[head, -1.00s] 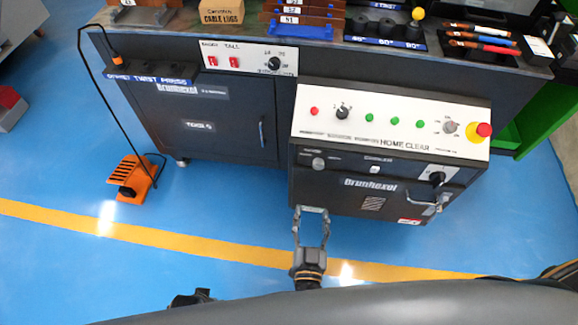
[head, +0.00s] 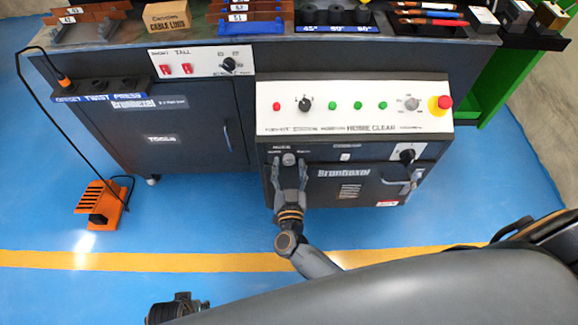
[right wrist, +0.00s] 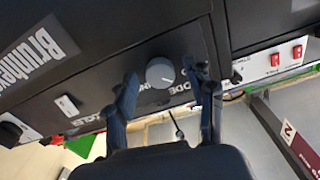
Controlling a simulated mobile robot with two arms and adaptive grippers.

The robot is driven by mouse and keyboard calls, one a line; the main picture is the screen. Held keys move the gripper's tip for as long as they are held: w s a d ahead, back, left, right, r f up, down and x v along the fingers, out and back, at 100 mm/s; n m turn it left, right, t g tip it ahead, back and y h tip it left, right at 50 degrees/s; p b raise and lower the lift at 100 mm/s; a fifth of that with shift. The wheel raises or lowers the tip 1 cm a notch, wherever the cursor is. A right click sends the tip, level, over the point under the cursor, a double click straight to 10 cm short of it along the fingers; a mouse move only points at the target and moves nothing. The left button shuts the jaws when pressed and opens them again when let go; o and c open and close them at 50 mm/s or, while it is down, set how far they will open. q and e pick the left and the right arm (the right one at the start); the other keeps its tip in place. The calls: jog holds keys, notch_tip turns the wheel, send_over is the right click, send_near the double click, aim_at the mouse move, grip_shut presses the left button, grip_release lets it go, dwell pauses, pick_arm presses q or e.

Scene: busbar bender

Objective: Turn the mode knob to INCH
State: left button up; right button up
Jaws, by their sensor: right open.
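The mode knob (head: 289,158) is a small round grey knob on the dark front face of the control box, under its sloped white panel. It also shows in the right wrist view (right wrist: 160,71), with a pale pointer line and partly covered lettering beside it. My right gripper (head: 289,166) is open, its fingers pointing at the box face, one on each side of the knob. In the right wrist view the fingertips (right wrist: 164,73) show gaps to the knob.
The white panel (head: 350,122) above carries a red button, a black selector, several green buttons and a red-and-yellow stop button (head: 440,105). A black rotary switch (head: 406,155) and handle are to the right. An orange foot pedal (head: 100,203) stands on clear blue floor.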

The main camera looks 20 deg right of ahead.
jog(key=shift+w, duration=0.15)
jog(key=shift+c, duration=0.4)
grip_shut()
